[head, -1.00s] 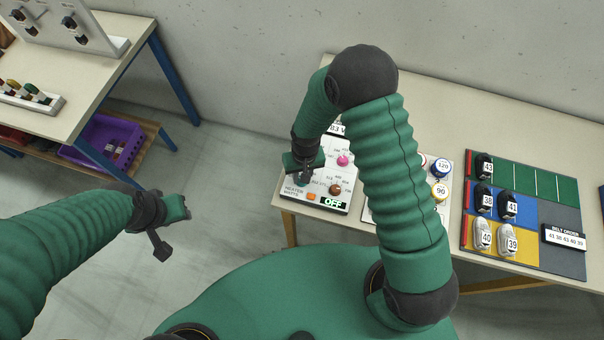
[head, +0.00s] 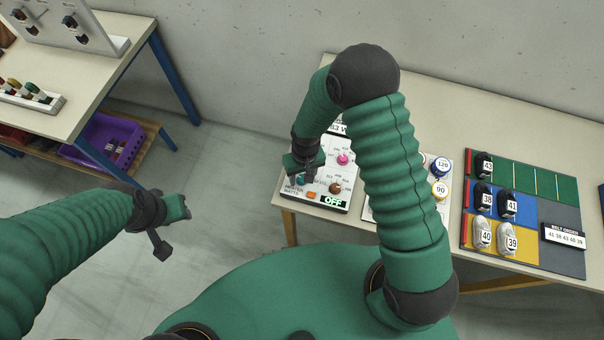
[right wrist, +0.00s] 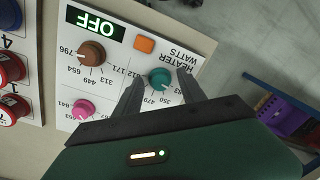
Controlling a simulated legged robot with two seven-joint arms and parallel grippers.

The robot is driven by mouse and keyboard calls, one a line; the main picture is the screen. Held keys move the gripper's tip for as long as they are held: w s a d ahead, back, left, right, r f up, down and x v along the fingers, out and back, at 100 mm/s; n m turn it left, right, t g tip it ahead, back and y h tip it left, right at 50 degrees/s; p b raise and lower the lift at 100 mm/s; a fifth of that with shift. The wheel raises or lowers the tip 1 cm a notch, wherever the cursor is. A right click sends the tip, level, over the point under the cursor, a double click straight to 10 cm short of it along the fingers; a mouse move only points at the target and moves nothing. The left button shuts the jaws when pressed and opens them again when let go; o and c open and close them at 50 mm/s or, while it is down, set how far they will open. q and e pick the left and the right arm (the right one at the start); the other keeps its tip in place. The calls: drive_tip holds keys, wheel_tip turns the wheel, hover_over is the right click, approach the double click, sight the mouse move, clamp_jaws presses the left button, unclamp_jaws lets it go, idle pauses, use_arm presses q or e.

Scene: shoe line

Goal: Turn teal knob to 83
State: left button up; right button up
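The teal knob (right wrist: 160,78) sits on the white heater panel (right wrist: 120,62), by the words HEATER WATTS. Numbers such as 350 and 479 show around it; some are hidden by my fingers, and I cannot read its pointer surely. My right gripper (right wrist: 161,80) is open, with one finger on each side of the knob and small gaps visible between. In the head view, my right gripper (head: 304,176) is over the panel's left part and largely covers the knob. The panel's display (head: 333,202) reads OFF. My left gripper (head: 178,212) hangs over the floor, its fingers unclear.
A brown knob (right wrist: 91,53), a pink knob (right wrist: 83,109) and an orange button (right wrist: 144,44) share the panel. A panel with blue and yellow-ringed dials (head: 440,190) stands right of it. A shoe board (head: 520,205) lies farther right.

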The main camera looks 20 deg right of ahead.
drive_tip(key=shift+w, duration=0.1)
drive_tip(key=shift+w+r, duration=0.1)
wheel_tip(320, 180, up, 16)
drive_tip(key=b, duration=0.1)
drive_tip(key=shift+d+r, duration=0.25)
drive_tip(key=shift+d, duration=0.15)
drive_tip(key=s+d+t+b, duration=0.2)
drive_tip(key=s+d, duration=0.3)
drive_tip(key=s, duration=0.4)
drive_tip(key=shift+d+f+t+h, duration=0.3)
drive_tip(key=shift+f+t, duration=0.1)
drive_tip(key=shift+s+r, duration=0.1)
drive_tip(key=shift+s, duration=0.15)
drive_tip(key=shift+w, duration=0.1)
